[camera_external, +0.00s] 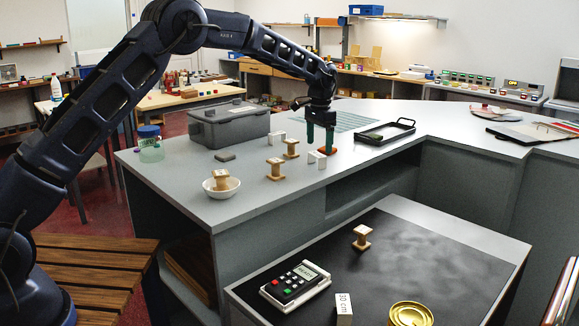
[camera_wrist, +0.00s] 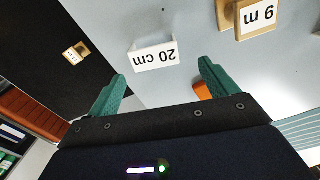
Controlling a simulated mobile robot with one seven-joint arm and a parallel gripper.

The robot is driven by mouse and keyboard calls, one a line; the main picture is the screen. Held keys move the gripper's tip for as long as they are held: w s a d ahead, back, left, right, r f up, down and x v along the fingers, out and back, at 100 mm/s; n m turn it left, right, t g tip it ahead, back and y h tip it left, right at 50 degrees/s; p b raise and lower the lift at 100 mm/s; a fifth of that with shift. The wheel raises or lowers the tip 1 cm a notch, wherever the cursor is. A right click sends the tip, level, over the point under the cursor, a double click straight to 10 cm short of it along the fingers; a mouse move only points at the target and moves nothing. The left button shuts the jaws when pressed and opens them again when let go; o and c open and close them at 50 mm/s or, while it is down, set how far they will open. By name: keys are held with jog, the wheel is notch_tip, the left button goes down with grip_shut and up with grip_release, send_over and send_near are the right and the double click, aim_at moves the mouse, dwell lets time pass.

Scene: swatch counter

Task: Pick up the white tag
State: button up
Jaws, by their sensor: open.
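A white tag reading "20 cm" (camera_wrist: 153,56) shows upside down in the wrist view, beyond and between my fingertips. In the external view, a small white tag (camera_external: 317,160) stands on the grey counter just in front of my gripper (camera_external: 320,145), and it looks like the same one. My gripper also shows in the wrist view (camera_wrist: 162,72), with green fingers open and nothing between them. Another white tag (camera_external: 277,138) stands by the grey box. A third white tag reading "30 cm" (camera_external: 344,310) stands on the lower black surface.
Wooden spools (camera_external: 276,169) (camera_external: 291,148) stand left of the tag; one (camera_wrist: 250,18) bears a label. An orange-red item (camera_external: 332,150) lies at my right finger. A white bowl (camera_external: 221,188), a grey box (camera_external: 230,124) and a black tray (camera_external: 386,131) stand around.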

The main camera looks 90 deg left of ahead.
aim_at(320, 154)
jog(key=f, duration=0.4)
jog(key=shift+w+d+f, duration=0.15)
jog(key=shift+d+f, duration=0.1)
jog(key=shift+f, duration=0.15)
jog(key=c, duration=1)
jog(key=shift+c, duration=0.2)
jog(key=shift+r, duration=0.15)
